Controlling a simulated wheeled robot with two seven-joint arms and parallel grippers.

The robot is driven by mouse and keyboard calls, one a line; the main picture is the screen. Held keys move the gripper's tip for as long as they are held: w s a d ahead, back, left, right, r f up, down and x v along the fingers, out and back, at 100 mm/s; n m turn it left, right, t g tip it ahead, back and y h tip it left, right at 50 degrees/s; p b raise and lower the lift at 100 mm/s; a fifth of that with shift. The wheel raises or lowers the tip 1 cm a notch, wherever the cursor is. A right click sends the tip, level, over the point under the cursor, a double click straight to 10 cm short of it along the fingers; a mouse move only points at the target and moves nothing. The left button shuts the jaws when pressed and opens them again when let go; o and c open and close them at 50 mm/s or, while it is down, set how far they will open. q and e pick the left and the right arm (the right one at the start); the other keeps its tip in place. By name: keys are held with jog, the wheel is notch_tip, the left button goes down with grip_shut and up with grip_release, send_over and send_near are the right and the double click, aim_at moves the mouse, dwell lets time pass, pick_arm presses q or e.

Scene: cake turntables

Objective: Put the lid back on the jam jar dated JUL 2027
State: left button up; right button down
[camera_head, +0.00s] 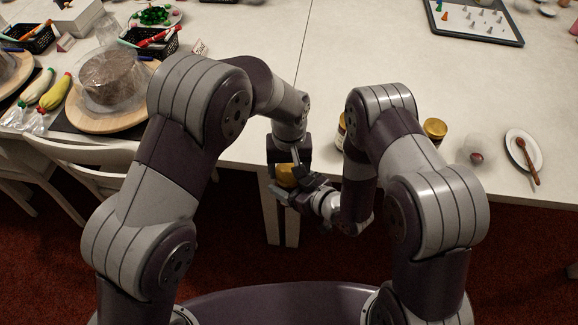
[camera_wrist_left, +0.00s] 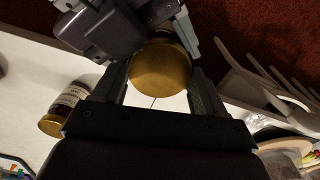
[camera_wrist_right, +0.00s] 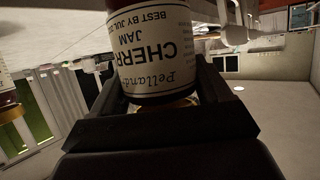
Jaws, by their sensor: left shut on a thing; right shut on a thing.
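My left gripper (camera_head: 286,168) is shut on a gold lid (camera_head: 286,175) in front of the table edge. In the left wrist view the lid (camera_wrist_left: 160,68) sits between both fingers. My right gripper (camera_head: 305,190) is shut on a jam jar, just under the lid. In the right wrist view the jar (camera_wrist_right: 153,50) has a cream label, inverted in the picture, reading CHERRY JAM and BEST BY JUL; the year is cut off. A sliver of gold shows at the jar's top end. I cannot tell whether the lid is seated.
Another gold-lidded jar (camera_head: 435,129) stands on the table, and one (camera_head: 342,131) is half hidden by my right arm. A saucer (camera_head: 516,138) with a spoon and a clear round object (camera_head: 479,148) lie to the right. A covered cake (camera_head: 113,78) is at left.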

pick_arm(q)
jog(key=o, duration=1.2)
jog(key=shift+c, duration=0.2)
jog(key=shift+r, duration=2.3)
jog(key=shift+c, duration=0.3)
jog(key=shift+r, duration=0.1)
notch_tip(320, 180, up, 2)
jog(key=n, duration=0.4)
jog(key=r+n, duration=0.1)
jog(key=n, duration=0.1)
jog(key=shift+r+n, duration=0.15)
jog(key=shift+n, duration=0.25)
